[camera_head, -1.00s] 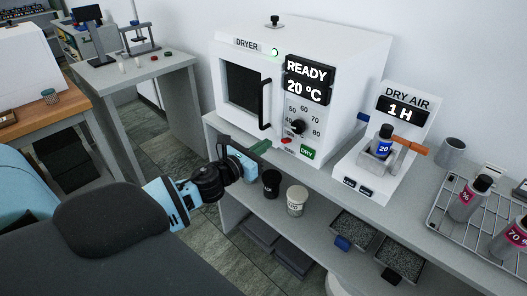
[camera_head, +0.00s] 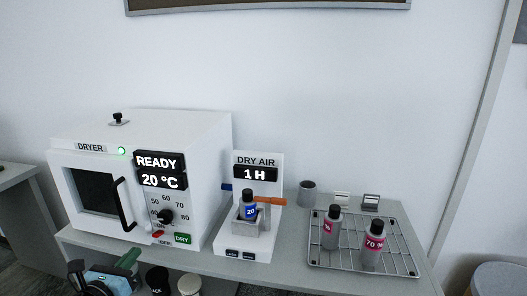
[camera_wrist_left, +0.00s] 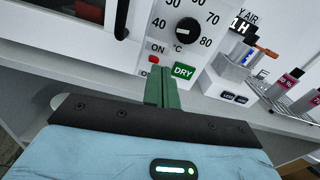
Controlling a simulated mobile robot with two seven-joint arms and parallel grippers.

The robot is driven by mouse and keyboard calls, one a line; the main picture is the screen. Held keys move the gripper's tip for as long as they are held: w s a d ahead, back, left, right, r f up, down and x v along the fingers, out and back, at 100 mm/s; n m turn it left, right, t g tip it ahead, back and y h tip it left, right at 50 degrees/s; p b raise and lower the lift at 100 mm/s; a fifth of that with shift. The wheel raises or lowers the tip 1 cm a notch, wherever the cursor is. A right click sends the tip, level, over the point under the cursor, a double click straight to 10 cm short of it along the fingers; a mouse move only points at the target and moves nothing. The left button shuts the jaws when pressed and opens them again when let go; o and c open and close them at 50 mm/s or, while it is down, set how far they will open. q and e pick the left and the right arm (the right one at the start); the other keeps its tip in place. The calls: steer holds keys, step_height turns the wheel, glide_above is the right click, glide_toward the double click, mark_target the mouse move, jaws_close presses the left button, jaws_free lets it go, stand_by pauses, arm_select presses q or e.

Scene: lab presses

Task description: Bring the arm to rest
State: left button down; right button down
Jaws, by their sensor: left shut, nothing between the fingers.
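My left gripper (camera_head: 128,260) shows at the bottom left of the head view, in front of the shelf edge below the dryer. Its green fingers (camera_wrist_left: 162,90) are together in the left wrist view, with nothing between them, below the dryer's ON and DRY markings. They appear apart from the dryer (camera_head: 170,130), which has a closed door and reads READY 20 °C. The rest of my left arm is mostly cut off by the lower edge. My right gripper is not in view.
The dry air unit (camera_head: 258,165) reads 1 H and holds a blue-labelled bottle (camera_head: 250,211). A wire rack (camera_head: 340,262) carries two bottles (camera_head: 373,245) with pink-red labels. A grey cup (camera_head: 307,193) stands behind.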

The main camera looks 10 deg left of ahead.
arm_select(q)
steer(key=s+d+f+n+g+p, duration=0.1)
steer(key=s+d+f+n+g, duration=0.1)
steer(key=s+d+f+n, duration=0.5)
steer(key=s+d+f+n+g, duration=0.2)
steer(key=s+f+n, duration=0.7)
steer(key=f+n, duration=0.15)
steer(key=s+d+f+n+g, duration=0.2)
steer(key=s+d+f+n, duration=0.1)
steer(key=s+n, duration=0.5)
steer(key=s+d+f+n+g+p, duration=0.1)
steer(key=s+d+f+n+g, duration=0.2)
steer(key=s, duration=1)
steer(key=d+f+n, duration=0.1)
steer(key=d+n, duration=0.2)
steer(key=n, duration=0.2)
steer(key=shift+d+f, duration=0.2)
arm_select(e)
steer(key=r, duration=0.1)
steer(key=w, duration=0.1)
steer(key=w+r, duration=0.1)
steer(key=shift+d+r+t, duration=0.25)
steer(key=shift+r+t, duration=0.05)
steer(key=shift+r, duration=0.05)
arm_select(q)
steer(key=shift+n, duration=0.25)
